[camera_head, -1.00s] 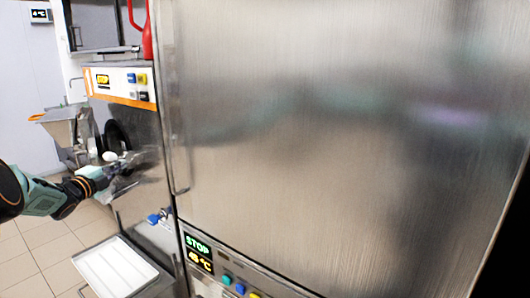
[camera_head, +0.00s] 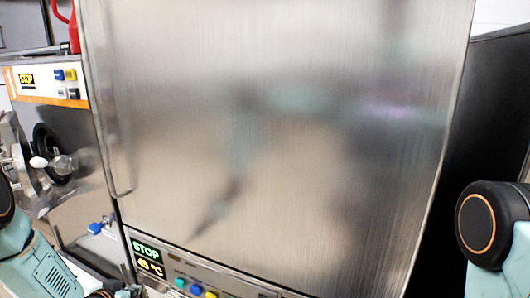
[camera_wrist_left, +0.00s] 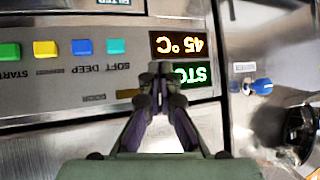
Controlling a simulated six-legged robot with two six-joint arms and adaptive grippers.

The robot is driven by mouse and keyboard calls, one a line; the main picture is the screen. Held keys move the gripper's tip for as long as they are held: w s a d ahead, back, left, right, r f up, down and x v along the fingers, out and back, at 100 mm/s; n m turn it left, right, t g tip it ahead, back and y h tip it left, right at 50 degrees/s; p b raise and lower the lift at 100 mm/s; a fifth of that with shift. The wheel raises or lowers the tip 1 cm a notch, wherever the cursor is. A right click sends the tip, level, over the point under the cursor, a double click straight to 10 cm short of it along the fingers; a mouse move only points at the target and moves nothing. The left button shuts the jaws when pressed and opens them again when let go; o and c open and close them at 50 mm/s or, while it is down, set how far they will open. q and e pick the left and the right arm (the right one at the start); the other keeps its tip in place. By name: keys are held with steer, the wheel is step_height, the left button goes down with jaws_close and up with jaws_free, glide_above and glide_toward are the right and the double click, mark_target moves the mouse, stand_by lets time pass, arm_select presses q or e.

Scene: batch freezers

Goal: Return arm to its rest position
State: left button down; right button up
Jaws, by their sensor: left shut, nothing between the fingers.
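My left arm (camera_head: 40,265) comes in at the lower left of the head view, in front of the machines. In the left wrist view my left gripper (camera_wrist_left: 160,70) has its fingertips together with nothing between them. The fingertips appear against the control panel (camera_wrist_left: 100,50), near the lit display (camera_wrist_left: 182,58), which is upside down there; the gap to the panel cannot be judged. Part of my right arm (camera_head: 490,225) shows at the right edge of the head view. My right gripper is out of view.
A large steel door (camera_head: 280,130) fills the middle of the head view. At its left stands a batch freezer with a button panel (camera_head: 48,84) and a round hatch (camera_head: 50,160). A blue knob (camera_head: 95,228) sticks out below, also in the wrist view (camera_wrist_left: 262,86).

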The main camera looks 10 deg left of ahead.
arm_select(q)
steer(key=s+d+f+n+g+b, duration=0.1)
steer(key=s+d+f+g+b, duration=0.15)
steer(key=s+d+f, duration=0.45)
steer(key=s+d+f+g+b, duration=0.2)
steer(key=s+d, duration=0.2)
steer(key=s, duration=0.6)
steer(key=s+d+f+g+b, duration=0.2)
steer(key=s+d+f+g, duration=0.1)
steer(key=s, duration=0.7)
steer(key=s+d+f+g+b, duration=0.2)
steer(key=s+d, duration=0.3)
steer(key=s, duration=0.6)
steer(key=shift+d+f+g+h+b, duration=0.35)
steer(key=shift+f+g+h, duration=0.05)
steer(key=shift+f+g, duration=0.25)
